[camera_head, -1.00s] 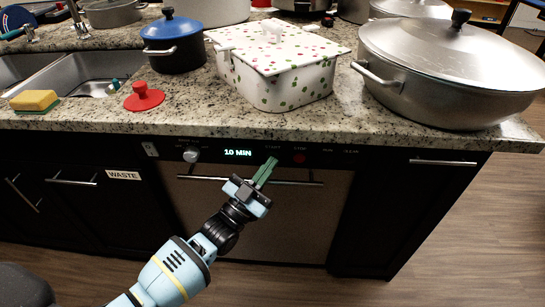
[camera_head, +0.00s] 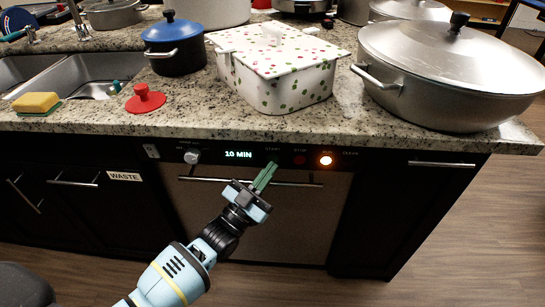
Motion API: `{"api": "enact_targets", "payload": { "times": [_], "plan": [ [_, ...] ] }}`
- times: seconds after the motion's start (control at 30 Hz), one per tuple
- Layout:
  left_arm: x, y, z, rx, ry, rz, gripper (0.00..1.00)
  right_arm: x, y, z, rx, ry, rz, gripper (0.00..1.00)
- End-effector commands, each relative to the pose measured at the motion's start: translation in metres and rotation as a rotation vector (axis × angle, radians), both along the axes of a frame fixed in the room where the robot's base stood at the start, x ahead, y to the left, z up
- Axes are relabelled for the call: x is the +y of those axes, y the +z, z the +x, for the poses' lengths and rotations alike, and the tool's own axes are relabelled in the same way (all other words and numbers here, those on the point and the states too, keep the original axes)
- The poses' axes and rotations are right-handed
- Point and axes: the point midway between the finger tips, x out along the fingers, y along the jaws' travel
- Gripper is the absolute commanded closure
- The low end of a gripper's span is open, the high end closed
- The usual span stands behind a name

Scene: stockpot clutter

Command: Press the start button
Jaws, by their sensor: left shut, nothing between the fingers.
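The black control panel (camera_head: 222,157) of the built-in appliance runs under the counter edge. Its display (camera_head: 238,154) reads 10 MIN. A START label (camera_head: 272,150) shows just above my left fingertips; the button below it is hidden behind them. My left gripper (camera_head: 267,174) is shut and empty, its green fingers pointing up at the panel; I cannot tell whether they touch it. A dark red stop button (camera_head: 300,160) sits between. My right gripper is not in view.
A silver knob (camera_head: 192,157) and a handle bar (camera_head: 215,181) are on the appliance front. On the granite counter above stand a spotted white casserole (camera_head: 290,90), a large silver pan (camera_head: 440,95), a blue-lidded pot (camera_head: 177,57) and a sponge (camera_head: 36,101).

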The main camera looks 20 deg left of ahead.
Motion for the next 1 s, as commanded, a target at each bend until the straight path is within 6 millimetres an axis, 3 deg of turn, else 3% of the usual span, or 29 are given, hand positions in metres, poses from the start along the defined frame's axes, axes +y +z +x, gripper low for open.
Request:
{"api": "enact_targets", "payload": {
  "times": [0.4, 1.0],
  "plan": [
    [-0.001, 0.000, -0.005, 0.001, 0.000, -0.001, 1.00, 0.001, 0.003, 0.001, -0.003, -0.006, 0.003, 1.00],
    [-0.012, 0.001, -0.049, 0.000, 0.001, -0.001, 1.00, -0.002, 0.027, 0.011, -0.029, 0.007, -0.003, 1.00]
  ]
}}
